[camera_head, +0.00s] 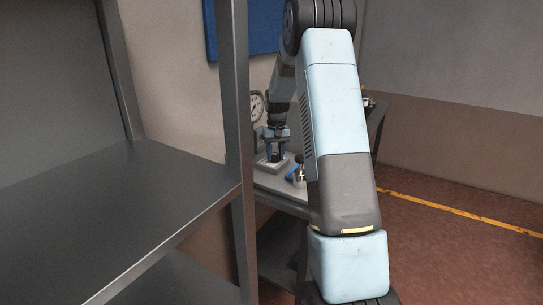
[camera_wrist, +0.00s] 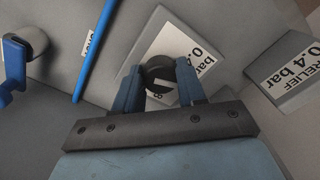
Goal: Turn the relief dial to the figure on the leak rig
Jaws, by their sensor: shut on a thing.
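The relief dial (camera_wrist: 158,68) is a dark round knob with a pale mark, on a light plate (camera_wrist: 152,42) printed with "bar"; other lettering on the plate is partly hidden. My gripper (camera_wrist: 159,84) is shut on the dial, with one blue finger on each side. A grey placard (camera_wrist: 290,72) to the right reads "RELIEF 0.4 bar". In the head view my gripper (camera_head: 276,150) points down at the rig on the bench, and it hides the dial. A round white-faced gauge (camera_head: 257,107) stands just behind it; its reading is too small to tell.
A blue-handled valve (camera_head: 296,172) sits right of the dial; in the wrist view a blue lever (camera_wrist: 95,52) and a blue-handled fitting (camera_wrist: 14,65) lie left. A dark metal shelf (camera_head: 120,195) stands close on the left. The floor at right (camera_head: 460,240) is clear.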

